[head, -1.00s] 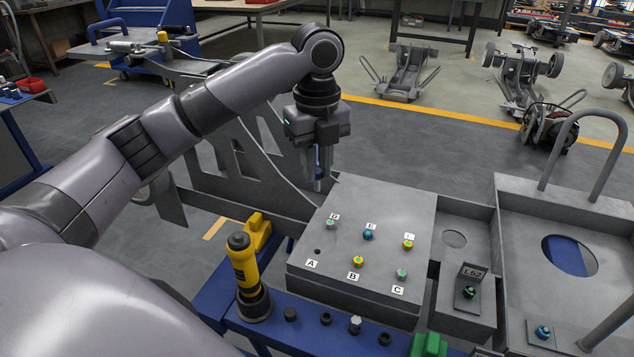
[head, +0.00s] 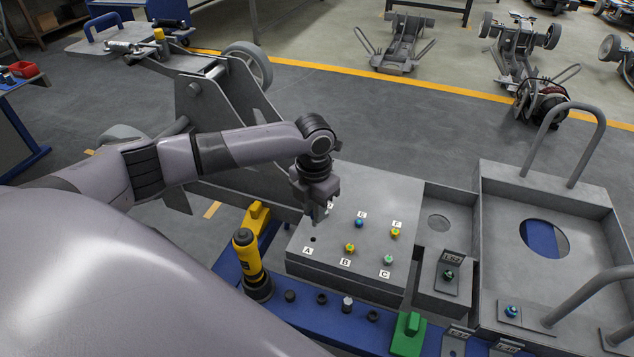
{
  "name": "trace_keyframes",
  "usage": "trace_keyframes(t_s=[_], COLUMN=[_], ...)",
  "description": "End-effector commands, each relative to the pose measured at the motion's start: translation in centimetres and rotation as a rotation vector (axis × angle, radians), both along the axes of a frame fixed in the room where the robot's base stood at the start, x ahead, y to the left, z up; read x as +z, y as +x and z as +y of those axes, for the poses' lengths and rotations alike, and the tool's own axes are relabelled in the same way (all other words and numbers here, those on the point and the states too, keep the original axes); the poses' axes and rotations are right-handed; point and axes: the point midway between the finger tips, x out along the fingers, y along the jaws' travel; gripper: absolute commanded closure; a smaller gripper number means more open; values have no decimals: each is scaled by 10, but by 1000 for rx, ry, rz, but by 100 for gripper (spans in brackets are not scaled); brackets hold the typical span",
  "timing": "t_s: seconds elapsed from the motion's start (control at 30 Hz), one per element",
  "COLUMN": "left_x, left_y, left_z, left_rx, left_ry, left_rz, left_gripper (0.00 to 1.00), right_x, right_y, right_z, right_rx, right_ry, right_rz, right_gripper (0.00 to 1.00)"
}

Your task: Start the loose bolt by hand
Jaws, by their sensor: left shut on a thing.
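The grey chassis panel (head: 375,205) has lettered positions with coloured bolts. A blue bolt (head: 359,223) is at E, yellow-orange ones are at F (head: 396,232) and B (head: 349,248), and a pale green one (head: 388,260) is at C. Hole A (head: 313,239) is dark and has no bolt in it. My left gripper (head: 322,214) points down at the panel's left side, where position D is, and is shut on the bolt there. The fingers hide most of that bolt, so I cannot tell how it sits in its hole. My right gripper is not in view.
A yellow-and-black tool (head: 248,262) stands on the blue bench front (head: 290,312), beside several dark caps and a green block (head: 408,335). A grey tray with a handle (head: 495,240) and a small L52 bracket (head: 449,271) lie to the right.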

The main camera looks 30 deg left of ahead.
Motion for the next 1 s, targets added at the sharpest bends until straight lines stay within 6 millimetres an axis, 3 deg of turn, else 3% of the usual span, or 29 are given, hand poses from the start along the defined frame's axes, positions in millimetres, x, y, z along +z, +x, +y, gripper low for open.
trace_keyframes(t_s=[0.23, 0.5, 0.6, 1.0], left_x=[-14, -48, -40, -41], left_y=[-4, -4, -4, -5], left_z=[1, 1, 1, 1], left_rx=[-112, -115, -10, 440], left_ry=[5, 5, 5, 5], left_rz=[-2, -2, -3, -1], left_gripper=[100, 100, 100, 100], right_x=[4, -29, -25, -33], right_y=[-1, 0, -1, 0], right_z=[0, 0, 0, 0], right_rx=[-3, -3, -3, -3], right_ry=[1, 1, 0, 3], right_rz=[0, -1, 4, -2], right_gripper=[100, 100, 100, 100])
